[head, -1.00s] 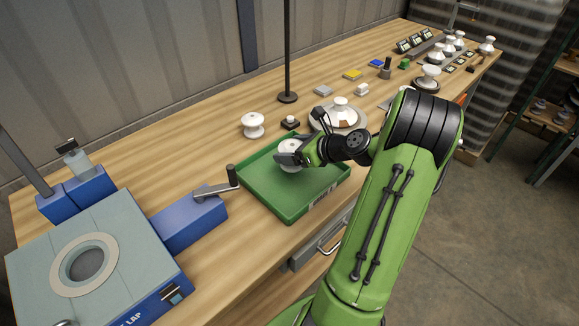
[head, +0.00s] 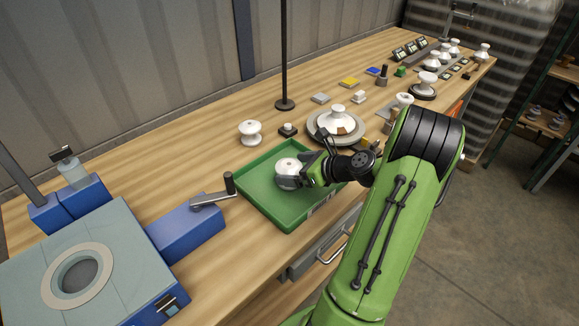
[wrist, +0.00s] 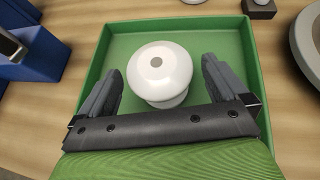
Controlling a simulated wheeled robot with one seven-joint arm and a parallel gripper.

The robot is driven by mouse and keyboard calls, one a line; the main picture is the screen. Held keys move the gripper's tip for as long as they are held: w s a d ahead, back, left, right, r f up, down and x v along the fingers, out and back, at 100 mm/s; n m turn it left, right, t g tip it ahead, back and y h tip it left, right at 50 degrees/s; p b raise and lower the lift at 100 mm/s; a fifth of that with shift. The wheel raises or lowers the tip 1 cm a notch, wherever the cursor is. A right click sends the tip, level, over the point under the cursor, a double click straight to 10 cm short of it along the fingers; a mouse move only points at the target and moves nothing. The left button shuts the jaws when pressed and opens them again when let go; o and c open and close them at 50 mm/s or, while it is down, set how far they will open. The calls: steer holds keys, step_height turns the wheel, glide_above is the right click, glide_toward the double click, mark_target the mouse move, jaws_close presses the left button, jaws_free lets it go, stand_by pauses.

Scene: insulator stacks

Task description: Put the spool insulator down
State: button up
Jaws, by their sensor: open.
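The spool insulator (wrist: 160,70) is white and round with a small hole in its top. It stands upright in the green tray (wrist: 225,35). In the wrist view it is between my gripper's two dark fingers (wrist: 160,90), with a gap on both sides. My gripper is open. In the head view the insulator (head: 288,167) stands in the tray (head: 262,202), and my gripper (head: 300,172) is at its right side, partly hiding it.
Another white spool insulator (head: 250,132) stands on the wooden bench behind the tray. A round plate with a white insulator (head: 336,122) is behind my wrist. A blue machine with a crank (head: 187,228) stands left of the tray. The tray's left part is bare.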

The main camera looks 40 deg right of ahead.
steer(key=p+v, duration=0.2)
steer(key=v, duration=0.7)
steer(key=w+a+r+n+g, duration=0.1)
steer(key=a+r+n+g, duration=0.15)
steer(key=a+n, duration=0.6)
steer(key=w+a+r+n+g, duration=0.2)
steer(key=a+n+g, duration=0.1)
steer(key=a+n, duration=0.5)
steer(key=s+a+r+n+h, duration=0.1)
steer(key=s+a+r+n, duration=0.1)
steer(key=s+a+n, duration=0.4)
steer(key=s+a+r+n+h, duration=0.1)
steer(key=s+a+r+n, duration=0.2)
steer(key=s+a+n, duration=0.3)
steer(key=s+n, duration=0.2)
steer(key=n, duration=0.3)
steer(key=shift+a+r+g+h, duration=0.15)
steer(key=shift+r+g+h, duration=0.15)
steer(key=shift+g+h, duration=0.1)
steer(key=shift+s+r, duration=0.1)
steer(key=shift+r, duration=0.2)
